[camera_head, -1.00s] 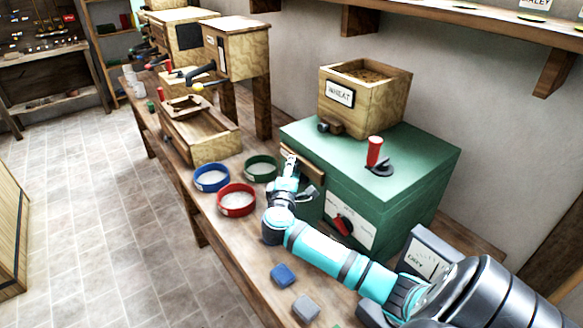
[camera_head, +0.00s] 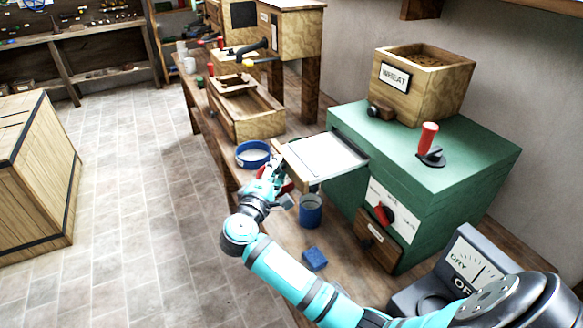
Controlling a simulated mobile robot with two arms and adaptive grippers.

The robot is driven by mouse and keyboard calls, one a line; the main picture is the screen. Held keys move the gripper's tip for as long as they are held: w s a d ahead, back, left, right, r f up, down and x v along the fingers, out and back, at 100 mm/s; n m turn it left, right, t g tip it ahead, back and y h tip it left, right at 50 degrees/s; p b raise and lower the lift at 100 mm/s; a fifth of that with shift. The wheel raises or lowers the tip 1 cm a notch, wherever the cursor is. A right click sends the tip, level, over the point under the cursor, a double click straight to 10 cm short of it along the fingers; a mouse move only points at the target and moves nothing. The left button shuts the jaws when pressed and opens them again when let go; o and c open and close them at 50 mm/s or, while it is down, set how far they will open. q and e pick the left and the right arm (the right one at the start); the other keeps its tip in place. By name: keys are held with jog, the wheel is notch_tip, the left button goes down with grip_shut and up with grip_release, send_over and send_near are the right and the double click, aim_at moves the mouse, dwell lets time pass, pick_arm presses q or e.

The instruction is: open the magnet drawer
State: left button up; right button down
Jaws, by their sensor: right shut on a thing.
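The magnet drawer (camera_head: 328,157) sticks out of the left side of the green mill cabinet (camera_head: 450,165). It shows a flat, pale top and a wooden front edge at its left end. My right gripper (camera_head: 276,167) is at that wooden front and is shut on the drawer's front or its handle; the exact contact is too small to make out. My left gripper is not in view.
A wooden WHEAT hopper (camera_head: 405,100) and a red-handled crank (camera_head: 428,140) are on the cabinet. A blue-rimmed sieve (camera_head: 253,150), a blue cup (camera_head: 310,214) and a blue block (camera_head: 315,259) are on the bench.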

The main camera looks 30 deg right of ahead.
jog(key=shift+w+a+r, duration=0.15)
jog(key=shift+a+r, duration=0.15)
jog(key=shift+r, duration=0.2)
jog(key=c, duration=1.1)
grip_release()
jog(key=shift+c, duration=0.2)
jog(key=shift+o, duration=0.5)
jog(key=shift+a+f, duration=0.1)
jog(key=shift+f, duration=0.05)
